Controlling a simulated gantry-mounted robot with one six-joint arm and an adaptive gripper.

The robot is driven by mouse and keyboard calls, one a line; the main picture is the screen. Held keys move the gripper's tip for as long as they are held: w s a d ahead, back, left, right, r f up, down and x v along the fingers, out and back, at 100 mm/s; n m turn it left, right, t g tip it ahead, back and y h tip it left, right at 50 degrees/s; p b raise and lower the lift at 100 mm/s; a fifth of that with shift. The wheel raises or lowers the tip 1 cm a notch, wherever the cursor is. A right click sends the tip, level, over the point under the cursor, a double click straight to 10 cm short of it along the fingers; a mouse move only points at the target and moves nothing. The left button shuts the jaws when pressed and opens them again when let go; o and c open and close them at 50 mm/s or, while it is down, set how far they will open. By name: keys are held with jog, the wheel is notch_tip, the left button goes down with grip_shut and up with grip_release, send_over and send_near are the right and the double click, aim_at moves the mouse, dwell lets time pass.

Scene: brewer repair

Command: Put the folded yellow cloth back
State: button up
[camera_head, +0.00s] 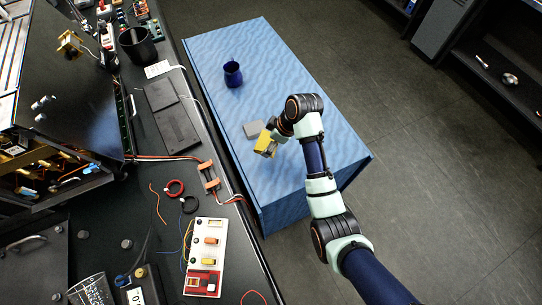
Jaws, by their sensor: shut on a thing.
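The folded yellow cloth (264,143) shows as a small yellow block at the end of my arm. My gripper (268,147) is shut on it, over the blue-covered table (310,150). I cannot tell whether the cloth touches the table or hangs just above it. The fingers partly hide the cloth.
A dark blue cup (233,75) stands further back on the blue table. A dark workbench (150,190) with cables, a black mug (137,45) and a white electronics panel (205,258) runs along the left. The blue table's back and front right are clear.

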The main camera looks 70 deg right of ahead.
aim_at(271, 159)
notch_tip(271, 159, down, 10)
jog(key=shift+r+b, duration=0.1)
jog(key=shift+b, duration=0.85)
jog(key=o, duration=0.8)
jog(key=shift+r, duration=0.2)
jog(key=p+v, duration=0.3)
jog(key=v, duration=0.8)
jog(key=shift+s+r, duration=0.25)
jog(key=shift+s, duration=0.05)
